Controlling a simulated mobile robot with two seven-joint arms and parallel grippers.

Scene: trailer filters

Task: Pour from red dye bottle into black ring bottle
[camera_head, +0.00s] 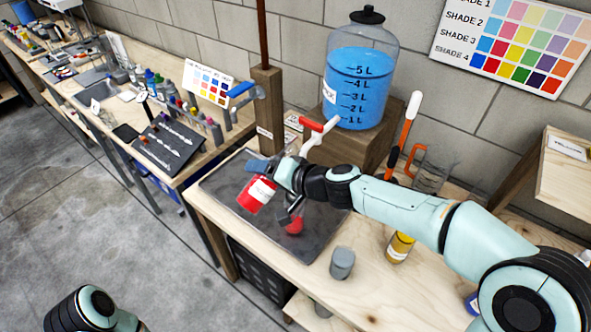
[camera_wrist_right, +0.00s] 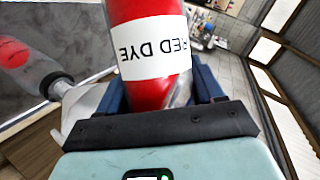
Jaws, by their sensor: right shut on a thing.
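The red dye bottle (camera_head: 257,196) is held tilted above the dark mat. Its "RED DYE" label shows upside down in the right wrist view (camera_wrist_right: 150,48). My right gripper (camera_head: 265,176) is shut on it, with a blue finger on each side in the wrist view (camera_wrist_right: 162,90). A clear bottle with red in its bottom (camera_head: 293,224) is on the mat, just right of and below the held bottle. In the wrist view this bottle (camera_wrist_right: 22,62) has a dark ring at its neck. My arm partly hides it in the head view. My left gripper is out of view.
A blue water tank (camera_head: 362,85) with a red-handled tap stands on a wooden block behind the mat (camera_head: 325,240). A grey cup (camera_head: 342,263) and a yellow bottle (camera_head: 399,247) stand right of the mat. A wooden post (camera_head: 269,110) rises behind it.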

